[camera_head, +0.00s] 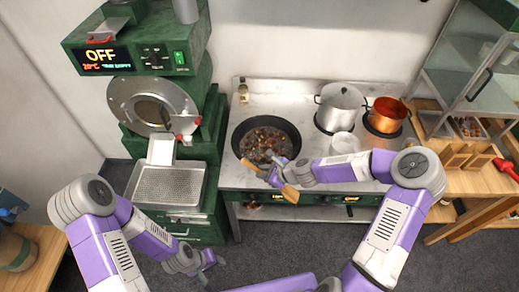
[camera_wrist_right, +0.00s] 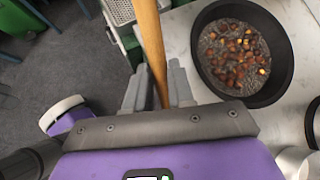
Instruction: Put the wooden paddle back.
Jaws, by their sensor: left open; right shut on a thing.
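The wooden paddle (camera_head: 290,193) is held by my right gripper (camera_head: 277,174) near the front edge of the stove, just in front of the black pan. In the right wrist view the paddle's wooden shaft (camera_wrist_right: 151,45) runs up between the two fingers of my right gripper (camera_wrist_right: 158,88), which are shut on it. The far end of the paddle is cut off there. My left gripper (camera_head: 208,262) is open and empty, low over the floor in front of the green machine.
The black pan (camera_head: 294,133) with chestnuts also shows in the right wrist view (camera_wrist_right: 283,78). A steel pot (camera_head: 340,105) and a copper pot (camera_head: 386,116) stand at the back right. A perforated tray (camera_head: 167,187) is left. A wooden table (camera_head: 470,185) with wooden holders is right.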

